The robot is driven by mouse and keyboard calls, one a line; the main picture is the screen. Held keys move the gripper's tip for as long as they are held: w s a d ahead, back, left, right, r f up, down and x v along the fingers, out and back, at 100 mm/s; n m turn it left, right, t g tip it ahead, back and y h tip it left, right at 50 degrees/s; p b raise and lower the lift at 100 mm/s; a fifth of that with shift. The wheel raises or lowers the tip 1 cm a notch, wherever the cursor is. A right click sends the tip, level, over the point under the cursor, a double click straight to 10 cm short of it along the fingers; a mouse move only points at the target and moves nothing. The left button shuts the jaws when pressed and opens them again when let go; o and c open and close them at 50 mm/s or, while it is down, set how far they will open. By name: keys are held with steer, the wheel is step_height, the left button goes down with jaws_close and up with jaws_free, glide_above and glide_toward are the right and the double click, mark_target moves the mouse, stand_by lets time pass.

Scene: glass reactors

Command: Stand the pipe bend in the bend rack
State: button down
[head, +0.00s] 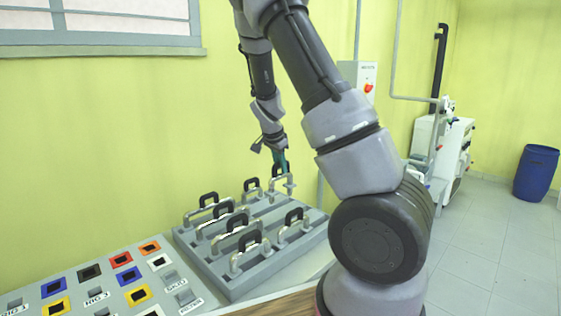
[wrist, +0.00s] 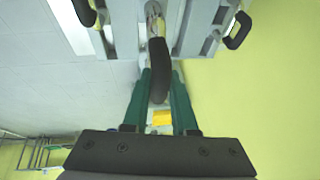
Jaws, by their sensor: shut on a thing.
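My gripper (head: 281,160), with green fingers, is at the back right corner of the grey bend rack (head: 243,283). It is shut on the black curved grip of a pipe bend (head: 290,184), a shiny metal piece. In the wrist view the green fingers of my gripper (wrist: 160,80) lie on both sides of the black grip of the pipe bend (wrist: 158,60). Grey slats of the rack (wrist: 203,18) show beyond it. I cannot tell whether the bend's lower ends touch the rack.
Several other metal bends with black grips stand in the rack, one nearby (head: 252,187) and one at the front (head: 250,240). A panel of coloured square sockets (head: 75,289) lies to the left. A yellow-green wall is close behind. A blue barrel (head: 536,173) stands far right.

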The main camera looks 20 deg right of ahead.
mark_target(281, 176)
step_height(281, 176, down, 13)
stand_by(1.8)
steer(key=shift+f, duration=0.25)
stand_by(0.9)
steer(key=c, duration=0.6)
jaws_free()
steer(key=shift+r, duration=4.5)
steer(key=shift+r, duration=0.1)
